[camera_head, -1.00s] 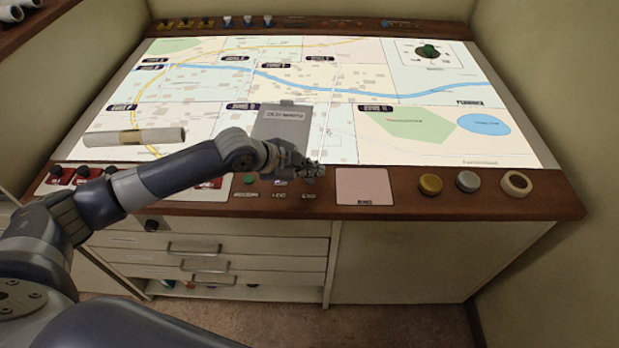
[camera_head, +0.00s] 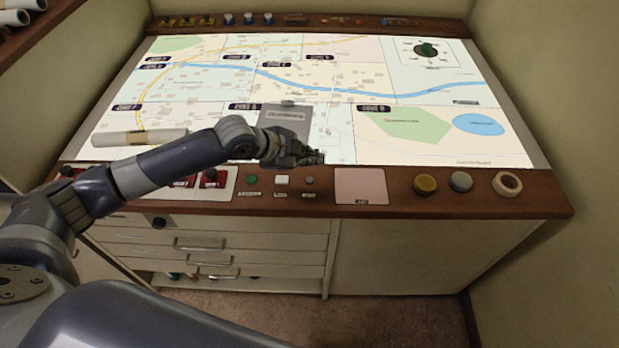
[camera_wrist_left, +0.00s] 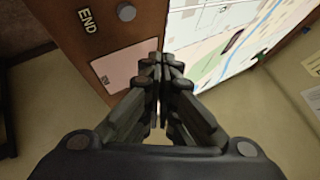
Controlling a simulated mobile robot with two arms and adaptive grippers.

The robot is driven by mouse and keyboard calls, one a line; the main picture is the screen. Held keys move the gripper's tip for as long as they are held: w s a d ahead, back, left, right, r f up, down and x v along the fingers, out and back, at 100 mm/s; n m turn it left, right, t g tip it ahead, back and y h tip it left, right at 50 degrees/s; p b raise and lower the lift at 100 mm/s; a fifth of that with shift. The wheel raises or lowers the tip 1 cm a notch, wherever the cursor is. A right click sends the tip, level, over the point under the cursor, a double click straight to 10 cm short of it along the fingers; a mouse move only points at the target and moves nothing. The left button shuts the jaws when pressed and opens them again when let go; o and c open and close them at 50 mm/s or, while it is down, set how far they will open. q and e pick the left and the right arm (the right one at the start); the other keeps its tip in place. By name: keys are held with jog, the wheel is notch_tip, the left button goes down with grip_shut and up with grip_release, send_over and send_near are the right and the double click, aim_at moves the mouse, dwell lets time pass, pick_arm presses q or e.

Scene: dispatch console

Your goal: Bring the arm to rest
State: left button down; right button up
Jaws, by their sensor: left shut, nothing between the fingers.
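My left gripper (camera_head: 312,157) is over the near edge of the lit map table in the head view, beside the grey clipboard. Its fingers are shut and empty, as the left wrist view also shows (camera_wrist_left: 160,75). My left arm reaches in from the left across the console's front and hides part of the switch panel and the map. My right gripper is not in view.
The lit map (camera_head: 330,75) has a grey clipboard (camera_head: 288,116) and a rolled paper (camera_head: 140,137) on it. The wooden front ledge holds small buttons (camera_head: 282,180), a pink pad (camera_head: 360,185), two round knobs (camera_head: 425,184) and a tape ring (camera_head: 507,184). Drawers (camera_head: 205,245) lie below.

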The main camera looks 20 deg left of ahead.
pick_arm(q)
jog(key=shift+s+d, duration=0.1)
dwell(0.5)
jog(key=s+d+f+n+g, duration=0.1)
jog(key=s+d+f+n, duration=0.3)
jog(key=s+d, duration=0.7)
jog(key=s+a+f+n+g+y, duration=0.1)
jog(key=s+a+f+n+y, duration=0.15)
jog(key=s+a+n, duration=0.45)
jog(key=s+a+f+n+g+y, duration=0.2)
jog(key=s+a+n+y, duration=0.15)
jog(key=s+a, duration=0.8)
jog(key=s+d+f+g, duration=0.1)
jog(key=s+d+f, duration=0.1)
jog(key=f, duration=1.1)
jog(key=s+d+f, duration=0.1)
jog(key=f, duration=1.2)
jog(key=s+a+f+g+b, duration=0.1)
jog(key=s+a+f, duration=0.1)
jog(key=s+f, duration=1.5)
jog(key=shift+s+a+f, duration=0.2)
jog(key=shift+a, duration=0.1)
